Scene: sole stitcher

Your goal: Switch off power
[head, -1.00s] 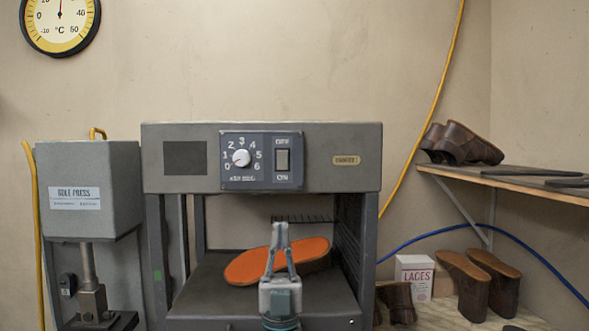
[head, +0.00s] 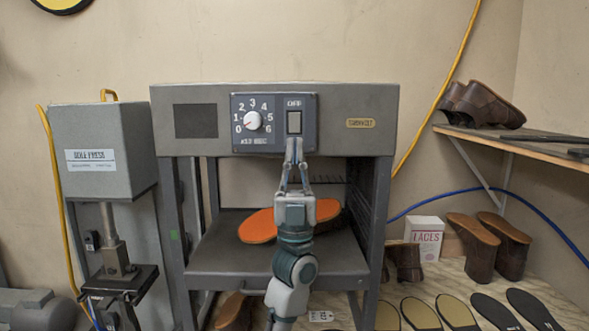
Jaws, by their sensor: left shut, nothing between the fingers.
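The grey stitcher machine (head: 360,103) stands in the middle. Its blue-grey control panel (head: 274,103) carries a white dial (head: 252,121) numbered 0 to 6 and a grey rocker switch (head: 294,122) with OFF printed above it. My left gripper (head: 294,145) is shut and empty, pointing up at the lower edge of the panel just below the switch. Its fingertips cover the label under the switch. I cannot tell whether they touch the panel. My right gripper is not in view.
An orange sole (head: 258,227) lies on the machine's shelf (head: 215,260), partly behind my gripper. The sole press (head: 98,150) stands left. A wooden shelf (head: 480,137) with brown shoes is at right. Several soles, a laces box (head: 424,237) and brown shoes rest on the table below.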

